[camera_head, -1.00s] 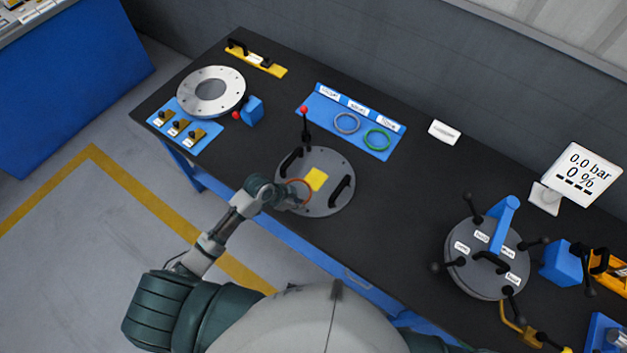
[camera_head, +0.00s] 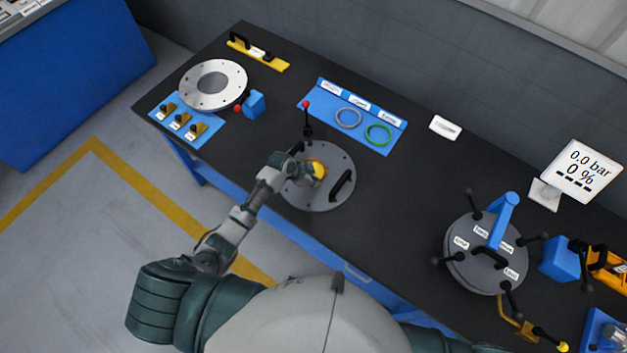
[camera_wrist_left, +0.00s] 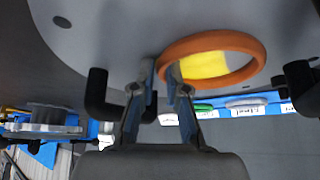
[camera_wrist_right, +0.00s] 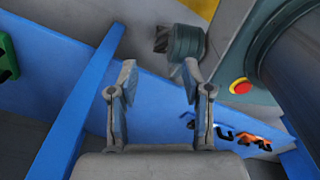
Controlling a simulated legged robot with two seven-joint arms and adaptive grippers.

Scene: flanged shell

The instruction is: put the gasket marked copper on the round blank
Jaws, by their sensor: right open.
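The copper-coloured ring gasket (camera_wrist_left: 257,58) is pinched at its edge between my left gripper's fingertips (camera_wrist_left: 166,76). In the head view my left gripper (camera_head: 309,171) is over the round blank (camera_head: 322,200), a grey disc with two black handles and a yellow patch at its middle. The orange gasket (camera_head: 316,162) shows there around or over the yellow patch, partly hidden by the gripper. Whether it touches the blank I cannot tell. My right gripper (camera_wrist_right: 156,85) is open and empty in the right wrist view, near blue table framing.
A blue rack (camera_head: 330,98) behind the blank holds a grey ring (camera_head: 348,118) and a green ring (camera_head: 378,135). A black post with a red knob (camera_head: 307,104) stands at the blank's back edge. A flanged ring (camera_head: 213,84) lies left; a lidded vessel (camera_head: 486,256) stands right.

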